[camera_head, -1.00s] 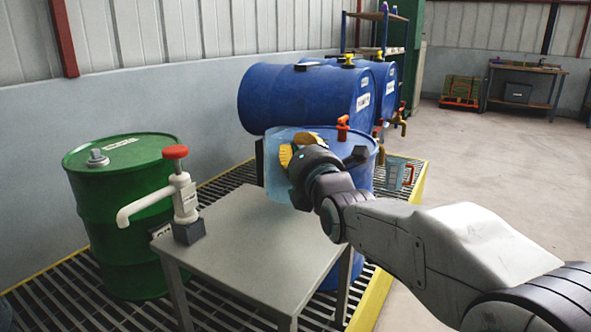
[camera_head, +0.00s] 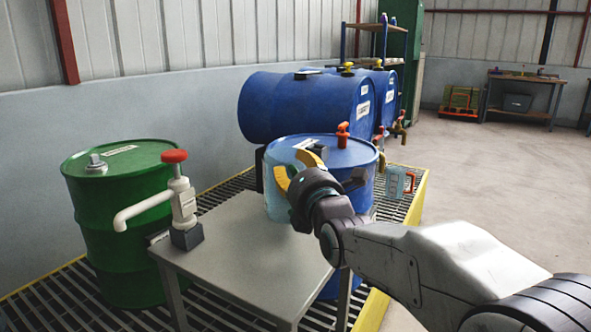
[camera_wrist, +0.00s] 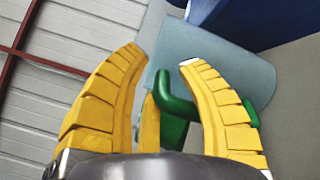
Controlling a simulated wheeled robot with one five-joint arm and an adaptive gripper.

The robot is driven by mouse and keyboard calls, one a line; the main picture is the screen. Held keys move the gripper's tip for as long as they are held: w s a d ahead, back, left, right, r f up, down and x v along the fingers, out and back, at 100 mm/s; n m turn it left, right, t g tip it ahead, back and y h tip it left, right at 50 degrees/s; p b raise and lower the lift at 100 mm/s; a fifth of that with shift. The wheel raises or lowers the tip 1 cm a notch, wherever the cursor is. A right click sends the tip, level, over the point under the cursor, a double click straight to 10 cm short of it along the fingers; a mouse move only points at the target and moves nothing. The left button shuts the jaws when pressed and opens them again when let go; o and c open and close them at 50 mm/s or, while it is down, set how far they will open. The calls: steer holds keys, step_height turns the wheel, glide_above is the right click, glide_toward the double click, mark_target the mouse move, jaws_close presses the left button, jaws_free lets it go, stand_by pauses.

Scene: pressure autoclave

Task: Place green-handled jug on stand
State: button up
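The green-handled jug (camera_head: 275,203) is a pale blue, see-through vessel. In the head view it looks upright at the back right part of the grey metal stand (camera_head: 235,245), partly behind my gripper; its base appears to meet the stand top, though contact is partly hidden. In the wrist view, the jug body (camera_wrist: 215,62) lies beyond my fingers and its green handle (camera_wrist: 178,108) is between them. My gripper (camera_head: 294,168) has its yellow fingers spread, with gaps beside the handle in the wrist view (camera_wrist: 166,62).
A white pump with a red knob (camera_head: 182,205) stands at the stand's left edge, before a green drum (camera_head: 120,235). An upright blue drum (camera_head: 345,160) is close behind the jug. A red-handled jug (camera_head: 394,182) stands at right. The stand's front is clear.

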steer(key=shift+r, duration=0.15)
steer(key=p+v, duration=0.6)
steer(key=v, duration=0.6)
steer(key=shift+d, duration=0.15)
steer(key=s+d+f+m+g+h, duration=0.2)
steer(key=s+d+f+m+g, duration=0.15)
steer(key=f+m, duration=0.35)
steer(key=s+d+f+m+g+h, duration=0.1)
steer(key=s+d+f+m+g, duration=0.25)
steer(key=f+m, duration=0.25)
steer(key=s+d+f+m+g, duration=0.1)
steer(key=s+f+m+g, duration=0.1)
steer(key=s+m, duration=0.3)
steer(key=s+d+f+m+g+h, duration=0.1)
steer(key=s+f+m+g, duration=0.2)
steer(key=s+m+g, duration=0.1)
steer(key=s+d+f+m+g, duration=0.1)
steer(key=s+f+m+g, duration=0.1)
steer(key=s+m, duration=0.3)
steer(key=s, duration=0.2)
steer(key=shift+s+d+f+m+g, duration=0.3)
steer(key=shift+s+m+g, duration=0.05)
steer(key=shift+m+g, duration=0.05)
